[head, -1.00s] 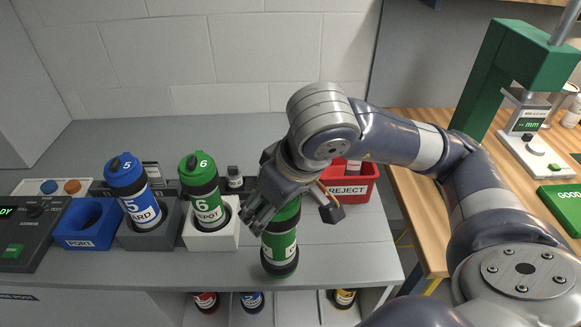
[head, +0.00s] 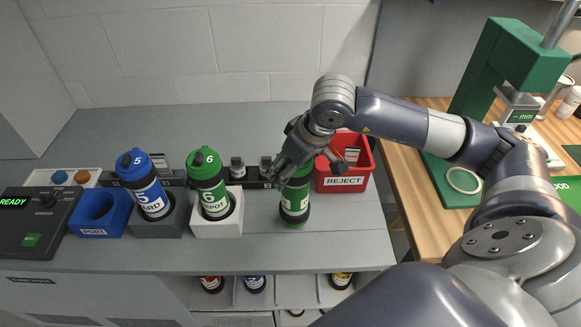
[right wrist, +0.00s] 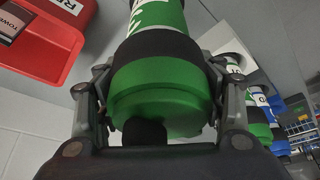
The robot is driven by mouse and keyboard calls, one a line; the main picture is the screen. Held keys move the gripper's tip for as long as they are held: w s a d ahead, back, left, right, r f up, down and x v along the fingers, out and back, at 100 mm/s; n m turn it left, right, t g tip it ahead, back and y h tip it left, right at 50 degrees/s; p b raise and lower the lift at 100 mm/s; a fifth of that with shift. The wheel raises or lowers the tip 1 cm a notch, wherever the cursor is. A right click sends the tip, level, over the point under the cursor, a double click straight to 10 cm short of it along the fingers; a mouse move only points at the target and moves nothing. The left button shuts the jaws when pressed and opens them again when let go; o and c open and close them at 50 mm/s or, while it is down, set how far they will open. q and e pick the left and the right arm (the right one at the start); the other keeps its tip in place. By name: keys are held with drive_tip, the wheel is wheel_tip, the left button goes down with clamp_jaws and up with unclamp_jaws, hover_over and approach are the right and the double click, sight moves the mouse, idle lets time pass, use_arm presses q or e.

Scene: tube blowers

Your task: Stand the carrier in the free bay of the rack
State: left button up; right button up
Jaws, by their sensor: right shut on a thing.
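The carrier in my right gripper is a green cylinder with black bands and a white label (head: 295,199). It is roughly upright at the counter, right of the white DEPOT block; I cannot tell whether its base touches the counter. My right gripper (head: 291,170) is shut around its upper end. In the right wrist view the carrier's green cap (right wrist: 160,95) sits between both fingers. A low shelf under the counter has dividers like a rack, with a red carrier (head: 212,284), a blue carrier (head: 254,284) and a yellow carrier (head: 341,281). Its inside is mostly hidden. My left gripper is not in view.
A red REJECT bin (head: 345,184) stands close right of the held carrier. To its left are the DEPOT block (head: 218,226) with green carrier 6 (head: 207,180), blue carrier 5 (head: 145,183) and the empty blue PORT block (head: 98,215). The front counter strip is clear.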

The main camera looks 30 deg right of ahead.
drive_tip(key=shift+f, duration=0.85)
drive_tip(key=shift+f, duration=0.2)
drive_tip(key=o, duration=1.6)
drive_tip(key=shift+r, duration=0.1)
